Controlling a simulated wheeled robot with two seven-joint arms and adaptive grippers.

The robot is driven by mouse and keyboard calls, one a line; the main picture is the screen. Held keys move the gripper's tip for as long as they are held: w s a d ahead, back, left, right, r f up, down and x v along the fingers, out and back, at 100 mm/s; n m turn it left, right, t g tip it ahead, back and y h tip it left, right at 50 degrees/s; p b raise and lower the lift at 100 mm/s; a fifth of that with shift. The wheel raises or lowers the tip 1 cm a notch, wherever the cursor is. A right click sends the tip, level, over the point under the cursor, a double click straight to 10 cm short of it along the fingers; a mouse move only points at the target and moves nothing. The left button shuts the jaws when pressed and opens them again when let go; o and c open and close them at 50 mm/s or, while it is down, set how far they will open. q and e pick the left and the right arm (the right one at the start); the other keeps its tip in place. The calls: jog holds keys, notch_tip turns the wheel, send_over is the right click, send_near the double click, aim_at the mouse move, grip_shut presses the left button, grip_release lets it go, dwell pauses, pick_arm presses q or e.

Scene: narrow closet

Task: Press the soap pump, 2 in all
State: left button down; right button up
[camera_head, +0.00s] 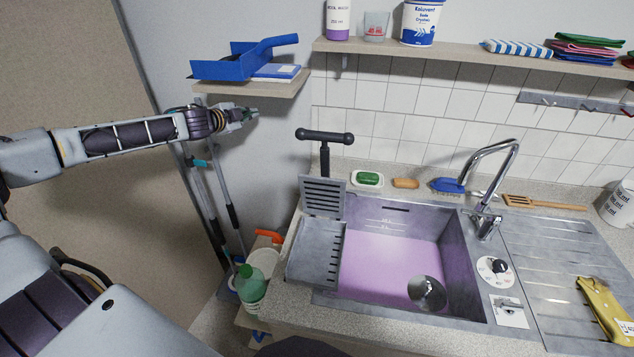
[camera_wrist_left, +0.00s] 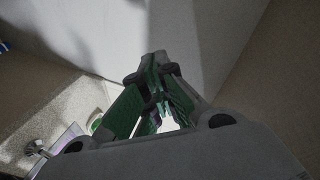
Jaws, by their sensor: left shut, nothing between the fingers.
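A black T-shaped handle on a dark post (camera_head: 325,136) stands upright at the sink's back left corner. It looks like the soap pump, though I cannot be sure. My left gripper (camera_head: 255,113) is shut and empty, up and to the left of the handle in the head view, with a clear gap between them. In the left wrist view its fingers (camera_wrist_left: 160,68) are together with nothing visible held. My right gripper is not in view.
A small shelf (camera_head: 245,92) with a blue dustpan (camera_head: 240,60) sits just above my left gripper. A hinged grey grate (camera_head: 322,198) stands beside the sink (camera_head: 452,240), which holds purplish liquid. A green soap bar (camera_head: 368,178) lies behind it. Poles (camera_head: 207,205) stand at the left.

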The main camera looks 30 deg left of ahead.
pick_arm(q)
jog(key=s+d+f+n+g+h+p, duration=0.1)
jog(key=d+f+n+g+h+p, duration=0.1)
jog(key=d+n, duration=0.5)
jog(key=s+d+f+n+g+h+p, duration=0.1)
jog(key=d+n, duration=0.6)
jog(key=d, duration=1.1)
jog(key=f+g+h+p, duration=0.1)
jog(key=g+h+p, duration=0.1)
jog(key=g+p, duration=0.1)
jog(key=shift+f+n+g+h+p, duration=0.3)
jog(key=shift+f+g+h+p, duration=0.1)
jog(key=shift+p, duration=0.35)
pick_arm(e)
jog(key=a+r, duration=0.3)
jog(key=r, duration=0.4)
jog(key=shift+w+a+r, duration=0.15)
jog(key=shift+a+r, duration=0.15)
pick_arm(q)
jog(key=shift+d, duration=0.1)
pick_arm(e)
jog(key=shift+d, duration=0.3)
pick_arm(q)
jog(key=shift+f, duration=0.15)
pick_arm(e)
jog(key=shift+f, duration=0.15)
